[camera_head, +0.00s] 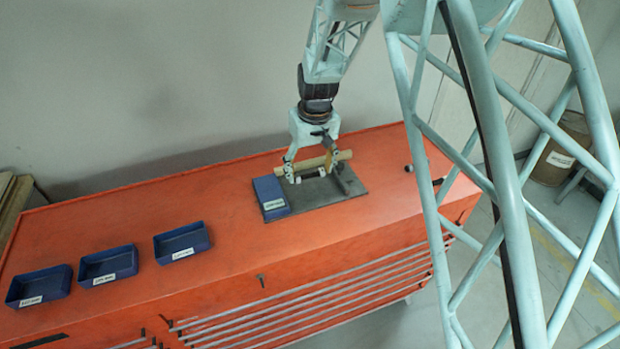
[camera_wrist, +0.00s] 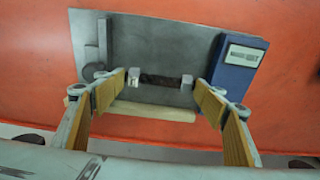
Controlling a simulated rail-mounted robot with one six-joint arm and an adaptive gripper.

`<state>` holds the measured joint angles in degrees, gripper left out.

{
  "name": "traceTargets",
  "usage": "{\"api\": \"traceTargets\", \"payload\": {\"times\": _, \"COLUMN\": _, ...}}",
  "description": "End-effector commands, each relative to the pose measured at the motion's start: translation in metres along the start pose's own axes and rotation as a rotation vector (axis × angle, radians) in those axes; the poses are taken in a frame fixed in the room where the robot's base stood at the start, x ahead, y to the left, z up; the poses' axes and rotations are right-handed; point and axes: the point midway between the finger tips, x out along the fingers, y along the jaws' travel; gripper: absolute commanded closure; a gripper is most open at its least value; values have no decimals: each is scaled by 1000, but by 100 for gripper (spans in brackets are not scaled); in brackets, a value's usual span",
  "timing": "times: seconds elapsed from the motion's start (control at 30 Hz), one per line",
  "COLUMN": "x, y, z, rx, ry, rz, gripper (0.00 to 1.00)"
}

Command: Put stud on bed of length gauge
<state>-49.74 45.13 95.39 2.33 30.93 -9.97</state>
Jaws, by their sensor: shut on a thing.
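The length gauge is a grey plate (camera_head: 335,189) on the orange bench, with a blue readout box (camera_head: 270,192) at its left. In the wrist view the plate (camera_wrist: 150,38) is seen from above, with the blue box (camera_wrist: 238,62) at the right. A short dark stud (camera_wrist: 160,80) with light pieces at both ends spans between my fingertips, over the plate. My gripper (camera_head: 310,173) is shut on it, with the fingers wide apart; the gripper also shows in the wrist view (camera_wrist: 162,86). Whether the stud touches the bed is unclear.
A tan round bar (camera_wrist: 150,111) lies alongside the stud, partly behind my fingers. A grey upright fitting (camera_wrist: 97,70) stands at the plate's other end. Three blue labelled trays (camera_head: 182,242) stand left on the orange bench (camera_head: 235,235), with clear room between them and the gauge.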

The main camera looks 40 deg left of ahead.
Motion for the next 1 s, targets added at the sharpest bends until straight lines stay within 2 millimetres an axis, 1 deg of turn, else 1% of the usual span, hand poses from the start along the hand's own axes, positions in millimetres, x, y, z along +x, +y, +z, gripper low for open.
{"api": "traceTargets", "payload": {"times": 0.2, "x": 22, "y": 0, "z": 5, "rx": 1, "ry": -2, "rz": 0, "gripper": 51}}
{"api": "traceTargets", "payload": {"times": 0.3, "x": 29, "y": 0, "z": 6, "rx": 1, "ry": -1, "rz": 0, "gripper": 50}}
{"api": "traceTargets", "payload": {"times": 0.43, "x": 33, "y": 0, "z": 6, "rx": 1, "ry": -1, "rz": 0, "gripper": 50}}
{"api": "traceTargets", "payload": {"times": 0.9, "x": 37, "y": 0, "z": 7, "rx": 0, "ry": 0, "rz": 0, "gripper": 50}}
{"api": "traceTargets", "payload": {"times": 0.93, "x": 37, "y": 0, "z": 7, "rx": 0, "ry": -1, "rz": 0, "gripper": 33}}
{"api": "traceTargets", "payload": {"times": 1.0, "x": 37, "y": 0, "z": 7, "rx": 0, "ry": -1, "rz": 0, "gripper": 29}}
